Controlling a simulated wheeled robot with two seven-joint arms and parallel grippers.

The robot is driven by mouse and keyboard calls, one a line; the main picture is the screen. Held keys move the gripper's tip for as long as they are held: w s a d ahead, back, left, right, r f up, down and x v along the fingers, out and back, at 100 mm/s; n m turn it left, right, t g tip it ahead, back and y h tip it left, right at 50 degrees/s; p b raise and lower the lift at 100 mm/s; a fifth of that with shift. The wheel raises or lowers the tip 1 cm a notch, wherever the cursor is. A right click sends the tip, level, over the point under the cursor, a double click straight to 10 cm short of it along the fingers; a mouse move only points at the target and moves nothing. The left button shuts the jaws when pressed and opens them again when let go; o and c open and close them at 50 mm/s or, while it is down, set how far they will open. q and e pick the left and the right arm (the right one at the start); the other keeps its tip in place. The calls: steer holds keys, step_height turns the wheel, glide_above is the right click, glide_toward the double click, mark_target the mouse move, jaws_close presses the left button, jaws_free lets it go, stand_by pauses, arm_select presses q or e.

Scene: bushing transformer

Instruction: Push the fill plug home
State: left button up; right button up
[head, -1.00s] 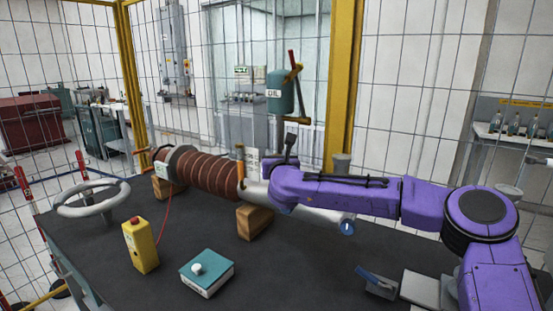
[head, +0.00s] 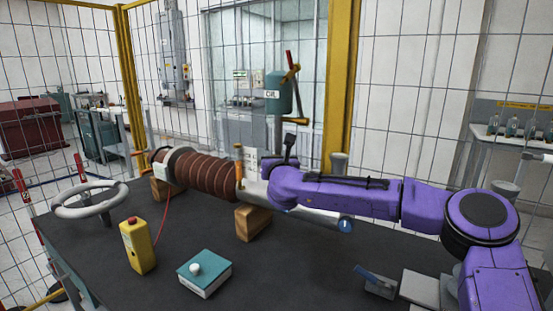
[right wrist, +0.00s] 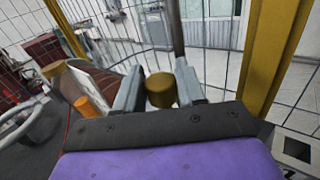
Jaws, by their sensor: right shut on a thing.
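The bushing (head: 207,174) is a brown ribbed body with a silver tube (head: 320,217) at its right. It lies across wooden blocks on the dark bench. In the right wrist view my right gripper (right wrist: 160,88) has its two grey fingers on either side of a short brass-coloured plug (right wrist: 160,92), shut on it. The plug's lower end and any hole under it are hidden, so I cannot tell how deep it sits. In the head view my purple right arm hides the fingertips and plug. My left gripper is not in view.
An orange post (head: 239,162) stands on the bushing near my right gripper; it also shows in the wrist view (right wrist: 88,106). A green oil can (head: 283,98) stands behind. Front middle is clear.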

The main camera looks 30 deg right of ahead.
arm_select(q)
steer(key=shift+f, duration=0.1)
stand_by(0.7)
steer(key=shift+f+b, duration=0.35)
steer(key=shift+b, duration=0.05)
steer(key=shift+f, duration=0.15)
stand_by(0.3)
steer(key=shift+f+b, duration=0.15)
steer(key=shift+b, duration=0.15)
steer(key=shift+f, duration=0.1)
stand_by(0.3)
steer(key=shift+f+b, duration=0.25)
steer(key=shift+b, duration=0.1)
